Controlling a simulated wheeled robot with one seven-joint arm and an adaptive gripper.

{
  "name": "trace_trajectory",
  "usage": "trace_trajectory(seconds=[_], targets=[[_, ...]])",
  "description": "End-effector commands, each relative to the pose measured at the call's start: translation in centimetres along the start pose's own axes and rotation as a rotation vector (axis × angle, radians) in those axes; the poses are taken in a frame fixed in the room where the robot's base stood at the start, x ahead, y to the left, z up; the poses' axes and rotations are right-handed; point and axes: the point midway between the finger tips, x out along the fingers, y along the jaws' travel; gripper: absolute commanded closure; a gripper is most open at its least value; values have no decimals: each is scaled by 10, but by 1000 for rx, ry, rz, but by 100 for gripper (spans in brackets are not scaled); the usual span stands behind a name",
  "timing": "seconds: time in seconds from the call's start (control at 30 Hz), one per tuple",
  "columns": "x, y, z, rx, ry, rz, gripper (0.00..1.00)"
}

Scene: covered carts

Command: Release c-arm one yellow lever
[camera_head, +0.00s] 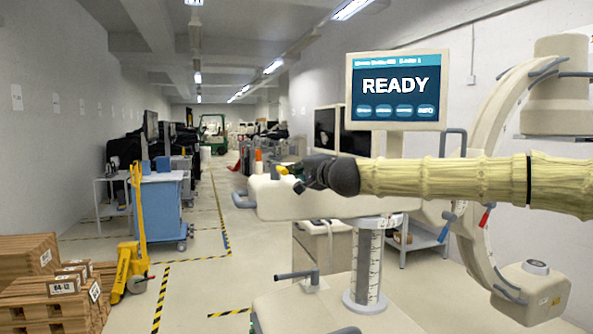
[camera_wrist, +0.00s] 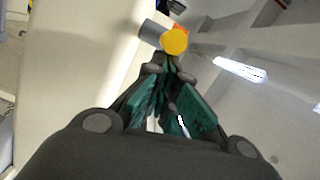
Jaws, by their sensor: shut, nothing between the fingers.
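The c-arm (camera_head: 490,125) is a cream machine with a large curved arm on the right and a horizontal body (camera_head: 350,205) in the middle. The yellow lever (camera_head: 283,170) shows as a small yellow tip at the left end of my gripper (camera_head: 296,178). In the wrist view a round yellow end (camera_wrist: 174,41), with a grey cylinder (camera_wrist: 150,33) beside it, lies just beyond my fingertips (camera_wrist: 168,66). The fingers are shut with nothing between them. I cannot tell whether the tips touch the yellow end. The rest of the lever is hidden.
A screen reading READY (camera_head: 395,86) stands above my arm. A blue lever (camera_head: 449,217) and a red lever (camera_head: 484,218) are lower right. A yellow pallet jack (camera_head: 138,240), brown boxes (camera_head: 40,270) and a blue cart (camera_head: 160,200) stand left. The aisle between is clear.

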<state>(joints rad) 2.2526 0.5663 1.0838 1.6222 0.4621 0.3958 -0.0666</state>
Motion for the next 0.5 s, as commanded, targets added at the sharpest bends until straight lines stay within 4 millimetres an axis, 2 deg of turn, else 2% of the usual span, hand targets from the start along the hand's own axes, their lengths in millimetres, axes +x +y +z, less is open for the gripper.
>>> trace_trajectory(seconds=[0.5], targets=[[-6,0,-1,2,77,14,100]])
